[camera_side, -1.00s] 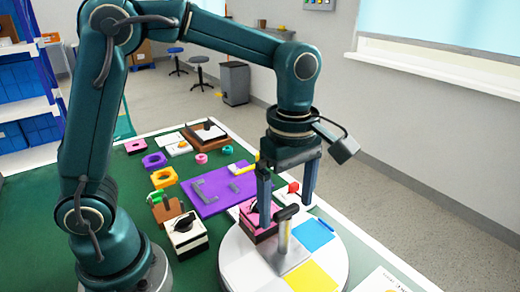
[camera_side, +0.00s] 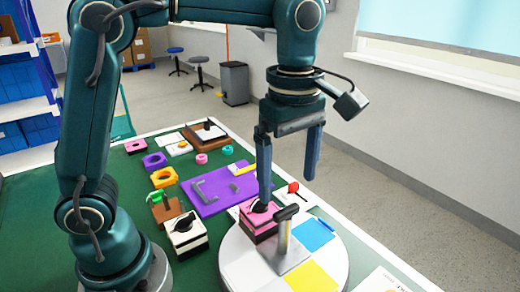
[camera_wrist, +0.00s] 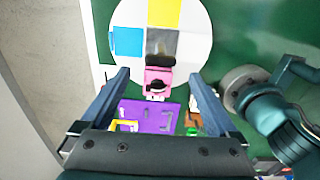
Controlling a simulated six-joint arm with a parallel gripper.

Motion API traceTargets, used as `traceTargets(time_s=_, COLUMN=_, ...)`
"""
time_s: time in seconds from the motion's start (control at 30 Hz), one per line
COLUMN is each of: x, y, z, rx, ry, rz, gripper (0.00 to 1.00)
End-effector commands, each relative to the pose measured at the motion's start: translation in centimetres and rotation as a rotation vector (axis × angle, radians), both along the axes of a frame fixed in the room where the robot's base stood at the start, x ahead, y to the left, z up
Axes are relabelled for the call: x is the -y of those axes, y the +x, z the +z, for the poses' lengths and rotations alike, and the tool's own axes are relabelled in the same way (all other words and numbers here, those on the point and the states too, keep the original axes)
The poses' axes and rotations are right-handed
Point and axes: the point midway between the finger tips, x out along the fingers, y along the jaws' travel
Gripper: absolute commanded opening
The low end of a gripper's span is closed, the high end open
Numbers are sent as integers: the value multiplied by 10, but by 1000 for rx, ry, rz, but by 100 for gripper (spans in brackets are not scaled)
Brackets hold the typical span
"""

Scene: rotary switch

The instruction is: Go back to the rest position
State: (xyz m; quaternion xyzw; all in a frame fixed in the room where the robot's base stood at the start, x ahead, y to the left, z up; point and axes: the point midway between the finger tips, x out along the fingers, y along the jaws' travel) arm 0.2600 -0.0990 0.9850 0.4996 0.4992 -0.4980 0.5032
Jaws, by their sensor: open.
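My gripper (camera_side: 289,188) is open and empty, its two fingers wide apart and pointing down. It hangs above the pink block with a black rotary knob (camera_side: 260,212), apart from it as far as I can tell. In the wrist view the pink block (camera_wrist: 158,80) shows between the fingertips of my gripper (camera_wrist: 160,76). A second block, white and black with a black knob (camera_side: 184,224), stands to the left in the side view. One finger hides a bit of the area behind the pink block in the side view.
A round white table (camera_side: 240,270) with blue and yellow squares carries a grey upright handle (camera_side: 284,232) close to the pink block. A purple board (camera_side: 205,203), a red-knobbed lever (camera_side: 294,187) and several small coloured parts lie around on the green table. The air above is clear.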

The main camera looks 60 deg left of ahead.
Motion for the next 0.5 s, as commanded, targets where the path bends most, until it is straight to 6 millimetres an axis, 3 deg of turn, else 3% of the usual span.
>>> traceTargets(time_s=0.13, x=-9, y=-5, z=19, rx=63, ry=-13, rz=27, gripper=95)
traceTargets(time_s=0.27, x=-23, y=-25, z=35, rx=136, ry=-19, rz=0, gripper=95)
traceTargets(time_s=0.5, x=-45, y=-67, z=35, rx=300, ry=42, rz=-385, gripper=95)
